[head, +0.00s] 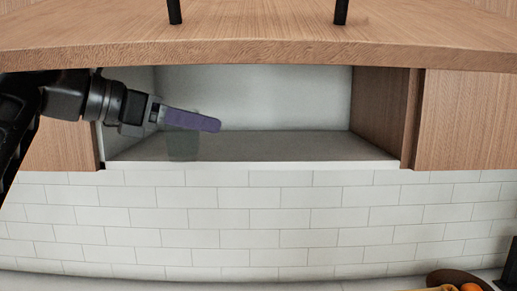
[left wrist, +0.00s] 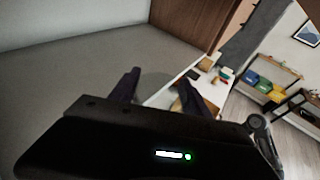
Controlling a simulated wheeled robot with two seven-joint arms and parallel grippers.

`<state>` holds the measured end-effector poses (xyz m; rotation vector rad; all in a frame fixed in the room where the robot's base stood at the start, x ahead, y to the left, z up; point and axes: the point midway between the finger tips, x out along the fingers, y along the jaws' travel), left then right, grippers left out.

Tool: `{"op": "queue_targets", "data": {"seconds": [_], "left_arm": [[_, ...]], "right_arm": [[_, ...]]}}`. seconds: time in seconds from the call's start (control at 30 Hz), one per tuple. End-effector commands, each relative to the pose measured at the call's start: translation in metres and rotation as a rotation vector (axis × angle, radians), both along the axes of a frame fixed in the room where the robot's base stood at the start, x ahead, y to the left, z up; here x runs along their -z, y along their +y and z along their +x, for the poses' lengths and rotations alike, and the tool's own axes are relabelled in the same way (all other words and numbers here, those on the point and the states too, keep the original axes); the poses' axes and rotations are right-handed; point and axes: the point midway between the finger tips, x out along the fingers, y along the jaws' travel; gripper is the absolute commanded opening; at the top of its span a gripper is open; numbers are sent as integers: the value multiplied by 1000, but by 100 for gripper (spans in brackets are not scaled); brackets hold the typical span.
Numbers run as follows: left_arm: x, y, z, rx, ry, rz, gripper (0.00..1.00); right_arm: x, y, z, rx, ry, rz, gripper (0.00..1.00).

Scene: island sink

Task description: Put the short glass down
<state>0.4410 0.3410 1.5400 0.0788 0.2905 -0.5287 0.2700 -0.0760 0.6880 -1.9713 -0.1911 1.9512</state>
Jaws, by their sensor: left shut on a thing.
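The short glass (head: 183,147) is see-through and greyish. It hangs upright below the purple fingers of my left gripper (head: 195,120), at the left part of the open cabinet shelf (head: 290,146). My left gripper is shut on it. In the left wrist view the glass (left wrist: 154,88) shows faintly between the two dark fingers (left wrist: 160,90), near the shelf edge. I cannot tell whether its base touches the shelf. My right gripper is not in view.
The shelf's middle and right are bare, bounded by a wooden side wall (head: 380,108). A wooden board (head: 260,45) runs above the opening. White tiles (head: 240,220) lie below. Orange fruit (head: 470,287) shows at the bottom right.

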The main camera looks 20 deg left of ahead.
Motion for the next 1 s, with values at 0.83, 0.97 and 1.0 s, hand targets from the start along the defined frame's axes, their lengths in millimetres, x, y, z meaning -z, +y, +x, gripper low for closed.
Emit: {"op": "queue_targets", "data": {"seconds": [0.83, 0.97, 1.0], "left_arm": [[-1, -72, 122, 1, -1, -1, 0], [-1, -72, 122, 0, -1, -1, 0], [-1, -72, 122, 0, -1, -1, 0]], "right_arm": [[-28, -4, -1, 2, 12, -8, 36], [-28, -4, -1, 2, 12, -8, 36], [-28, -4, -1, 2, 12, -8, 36]]}}
